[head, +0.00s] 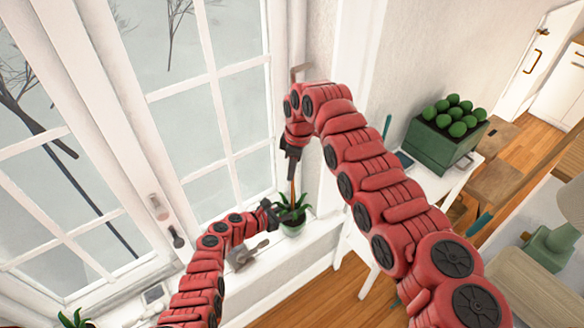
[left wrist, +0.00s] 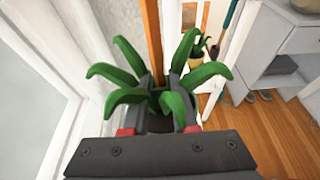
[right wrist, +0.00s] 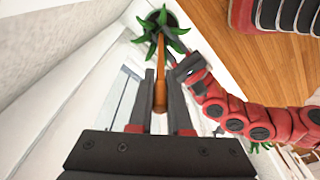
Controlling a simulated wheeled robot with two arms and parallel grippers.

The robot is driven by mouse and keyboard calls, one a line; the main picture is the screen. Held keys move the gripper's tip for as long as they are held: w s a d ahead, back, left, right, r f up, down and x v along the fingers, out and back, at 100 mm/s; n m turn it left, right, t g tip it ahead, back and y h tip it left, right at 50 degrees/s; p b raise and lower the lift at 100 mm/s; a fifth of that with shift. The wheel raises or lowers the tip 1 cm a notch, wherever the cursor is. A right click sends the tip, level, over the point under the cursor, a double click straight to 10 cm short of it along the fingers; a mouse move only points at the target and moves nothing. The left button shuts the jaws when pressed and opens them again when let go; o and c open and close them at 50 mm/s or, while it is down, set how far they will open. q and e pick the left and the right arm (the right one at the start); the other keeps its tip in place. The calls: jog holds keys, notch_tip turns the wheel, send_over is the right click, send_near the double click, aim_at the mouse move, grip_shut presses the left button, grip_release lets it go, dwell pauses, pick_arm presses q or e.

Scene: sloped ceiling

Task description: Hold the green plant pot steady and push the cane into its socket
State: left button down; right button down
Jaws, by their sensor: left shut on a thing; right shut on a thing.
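The green plant pot (head: 292,230) stands on the white window sill, with a leafy plant in it. My left gripper (head: 269,212) is shut on the pot from its left side; in the left wrist view its fingers (left wrist: 160,110) reach among the leaves and hide much of the pot. The brown cane (head: 292,186) stands roughly upright above the pot. My right gripper (head: 291,148) is shut on the cane above the leaves. In the right wrist view the cane (right wrist: 160,75) runs from between the fingers down into the plant (right wrist: 160,25). The leaves hide its lower end and the socket.
The tall window (head: 210,110) rises close behind the sill. A grey object (head: 243,256) lies on the sill left of the pot. Another plant (head: 75,318) is at the lower left. A green box of round green things (head: 442,145) stands on a white table at right.

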jog(key=shift+f, duration=1.45)
jog(key=c, duration=0.8)
grip_release()
jog(key=r, duration=0.4)
jog(key=d+r, duration=0.1)
jog(key=r, duration=0.6)
jog(key=shift+s+d+r, duration=0.15)
jog(key=shift+d+r, duration=0.05)
jog(key=shift+r, duration=0.2)
